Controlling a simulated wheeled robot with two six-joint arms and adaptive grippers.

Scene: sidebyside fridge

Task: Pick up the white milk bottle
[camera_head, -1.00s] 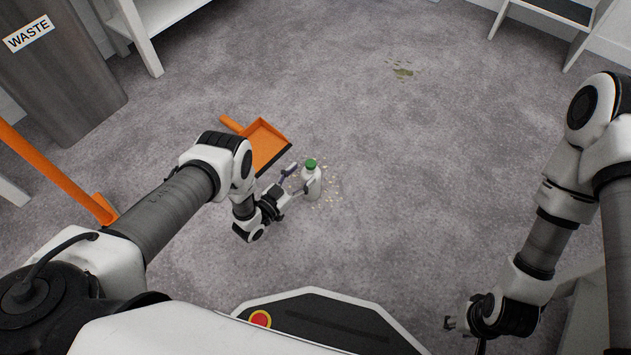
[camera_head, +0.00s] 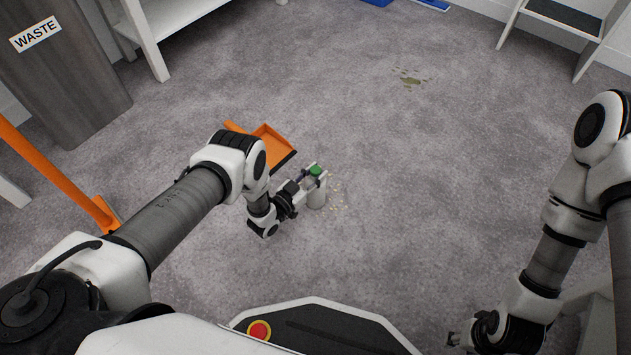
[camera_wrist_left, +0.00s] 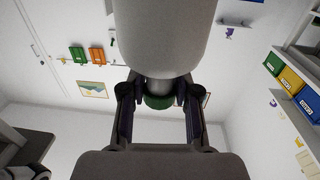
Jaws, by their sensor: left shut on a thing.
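The white milk bottle (camera_head: 317,198) with a green cap (camera_head: 316,171) is upright in the middle of the head view, at or just above the grey floor; I cannot tell if its base touches. My left gripper (camera_head: 312,178) is shut on it near its neck. In the left wrist view the bottle's pale body (camera_wrist_left: 162,35) fills the top middle, with its green cap (camera_wrist_left: 160,102) between the fingers of the left gripper (camera_wrist_left: 158,92). My right gripper (camera_head: 455,340) is low at the right, away from the bottle; its jaw opening is too small to tell.
An orange dustpan (camera_head: 272,146) lies just behind my left gripper. An orange handle (camera_head: 55,172) stands at the left, near the waste bin (camera_head: 62,85). Crumbs (camera_head: 337,200) lie beside the bottle, and a stain (camera_head: 410,78) lies farther back. The floor right of the bottle is clear.

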